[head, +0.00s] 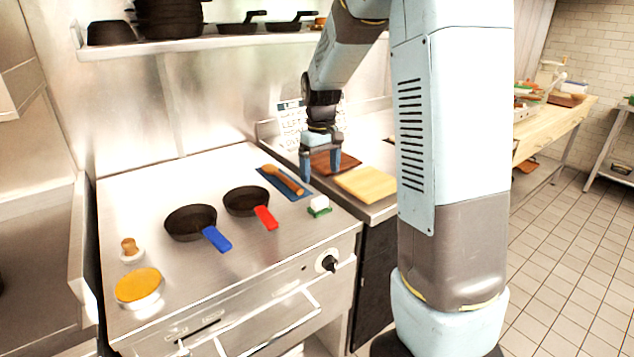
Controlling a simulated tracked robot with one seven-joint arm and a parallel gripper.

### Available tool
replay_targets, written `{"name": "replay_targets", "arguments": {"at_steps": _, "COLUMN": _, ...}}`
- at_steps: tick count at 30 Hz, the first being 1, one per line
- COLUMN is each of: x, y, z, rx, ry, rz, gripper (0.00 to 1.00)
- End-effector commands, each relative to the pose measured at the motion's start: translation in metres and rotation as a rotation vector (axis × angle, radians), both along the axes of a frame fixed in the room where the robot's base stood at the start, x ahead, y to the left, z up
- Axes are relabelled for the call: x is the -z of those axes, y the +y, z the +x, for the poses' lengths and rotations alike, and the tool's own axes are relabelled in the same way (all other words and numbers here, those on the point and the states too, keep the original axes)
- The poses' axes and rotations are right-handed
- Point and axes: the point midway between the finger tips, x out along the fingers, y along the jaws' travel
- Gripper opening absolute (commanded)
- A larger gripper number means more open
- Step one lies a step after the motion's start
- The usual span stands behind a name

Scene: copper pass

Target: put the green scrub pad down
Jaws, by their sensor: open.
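The green scrub pad (319,212) lies on the steel stove top near its right front edge. A small white block sits on top of it or is part of it; I cannot tell which. My gripper (320,174) points down with its two fingers apart and nothing between them. It shows above and behind the pad in the picture, apart from it, close to the gap between the stove and the counter. The exact height of the fingertips is hard to tell.
Two pans, one with a blue handle (217,239) and one with a red handle (266,218), stand left of the pad. A wooden spoon (283,180) lies on a blue mat (295,195). Brown (345,170) and yellow boards (366,184) lie on the right counter. The stove's front middle is clear.

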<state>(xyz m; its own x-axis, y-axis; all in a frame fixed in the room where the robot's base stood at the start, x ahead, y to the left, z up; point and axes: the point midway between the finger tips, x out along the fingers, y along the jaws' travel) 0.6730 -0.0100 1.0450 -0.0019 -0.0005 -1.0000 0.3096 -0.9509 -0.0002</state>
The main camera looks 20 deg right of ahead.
Motion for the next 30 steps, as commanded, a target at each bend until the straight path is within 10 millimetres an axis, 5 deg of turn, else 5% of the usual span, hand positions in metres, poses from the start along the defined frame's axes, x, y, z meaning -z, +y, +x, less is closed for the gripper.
{"name": "replay_targets", "arguments": {"at_steps": 8, "x": -0.029, "y": 0.0, "z": -0.019, "rx": 0.023, "ry": -0.04, "rz": 0.007, "gripper": 0.9}}
{"name": "replay_targets", "arguments": {"at_steps": 18, "x": -0.09, "y": -0.002, "z": -0.097, "rx": 0.111, "ry": -0.177, "rz": 0.031, "gripper": 0.9}}
{"name": "replay_targets", "arguments": {"at_steps": 30, "x": -0.128, "y": -0.002, "z": -0.197, "rx": 0.212, "ry": -0.34, "rz": 0.057, "gripper": 0.9}}
